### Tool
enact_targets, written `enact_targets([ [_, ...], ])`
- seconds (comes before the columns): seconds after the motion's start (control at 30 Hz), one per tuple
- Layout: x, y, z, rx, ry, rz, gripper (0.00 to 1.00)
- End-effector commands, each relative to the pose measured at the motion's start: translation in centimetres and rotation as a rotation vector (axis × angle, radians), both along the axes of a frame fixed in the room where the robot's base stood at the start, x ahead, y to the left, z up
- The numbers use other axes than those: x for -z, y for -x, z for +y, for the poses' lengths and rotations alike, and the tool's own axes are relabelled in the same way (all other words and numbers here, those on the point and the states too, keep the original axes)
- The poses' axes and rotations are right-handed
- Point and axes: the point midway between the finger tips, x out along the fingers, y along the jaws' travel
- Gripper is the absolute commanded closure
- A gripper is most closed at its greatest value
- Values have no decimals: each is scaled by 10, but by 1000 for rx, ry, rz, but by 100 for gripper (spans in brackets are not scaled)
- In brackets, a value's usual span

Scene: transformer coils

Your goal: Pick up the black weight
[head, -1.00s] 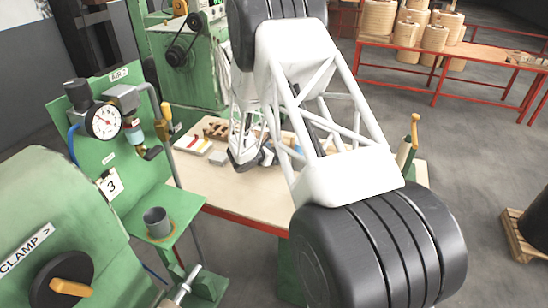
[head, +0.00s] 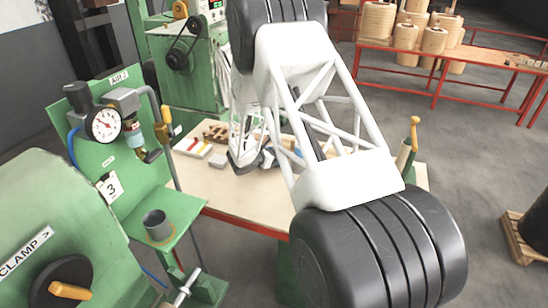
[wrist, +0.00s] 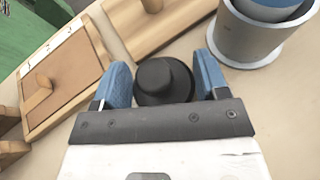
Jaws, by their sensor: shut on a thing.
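The black weight (wrist: 165,80) is a dark round piece with a narrower knob on top. It sits between the two blue pads of my gripper (wrist: 164,84) in the wrist view, and the jaws are shut on it. From this angle I cannot tell whether its base touches the table. In the head view my gripper (head: 262,160) is low over the wooden tabletop (head: 240,195). The arm's white frame hides part of that area, and I cannot make out the weight there.
In the wrist view a grey metal cup (wrist: 245,40) with a blue thing inside stands at upper right. A wooden board (wrist: 65,80) with a peg lies at left, another board (wrist: 155,25) above. A green machine with a gauge (head: 104,125) stands left of the table.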

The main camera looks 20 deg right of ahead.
Motion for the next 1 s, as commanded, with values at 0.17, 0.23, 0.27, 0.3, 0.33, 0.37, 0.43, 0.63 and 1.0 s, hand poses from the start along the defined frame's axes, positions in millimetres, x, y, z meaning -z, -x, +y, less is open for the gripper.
enact_targets([
  [0.17, -9, -1, 0, 0, 1, -3, 81],
  [0.23, -15, -1, 0, -1, 1, -4, 81],
  [0.27, -18, -1, 0, 0, 1, -5, 81],
  [0.3, -22, -1, 0, 0, 1, -5, 81],
  [0.33, -26, -1, 0, 0, 1, -5, 81],
  [0.37, -29, -1, 0, 0, 1, -5, 81],
  [0.43, -39, -1, 0, 0, 1, -6, 81],
  [0.63, -38, 27, 7, 0, 1, -2, 81],
  [1.0, -44, 86, 23, 0, 1, -2, 81],
])
